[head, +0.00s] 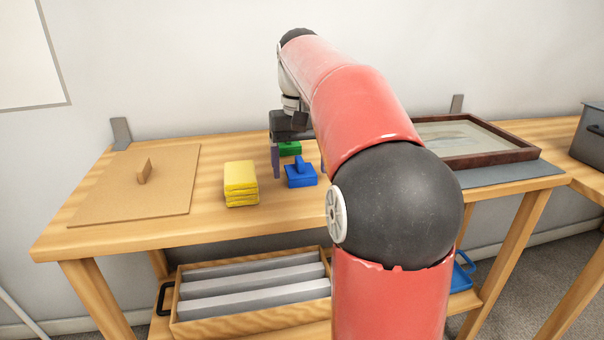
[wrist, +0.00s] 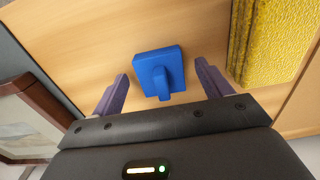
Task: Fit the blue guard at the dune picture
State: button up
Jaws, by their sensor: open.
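The blue guard (head: 300,174) is a small blue block with an upright tab, lying on the wooden table. In the wrist view the guard (wrist: 158,72) sits between and just beyond my fingertips, untouched. My gripper (wrist: 163,88) is open and empty above the table. In the head view my arm hides part of my gripper (head: 298,165). The dune picture (head: 467,137), a pale picture in a dark brown frame, lies on a grey mat at the right of the table, partly behind my arm. Its frame (wrist: 38,110) also shows at the left of the wrist view.
A brown board with a handle (head: 120,192) covers the table's left. A crate of grey bars (head: 250,327) stands below. A dark box (head: 589,140) is far right.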

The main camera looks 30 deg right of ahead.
jog(key=shift+r, duration=0.1)
jog(key=c, duration=1.1)
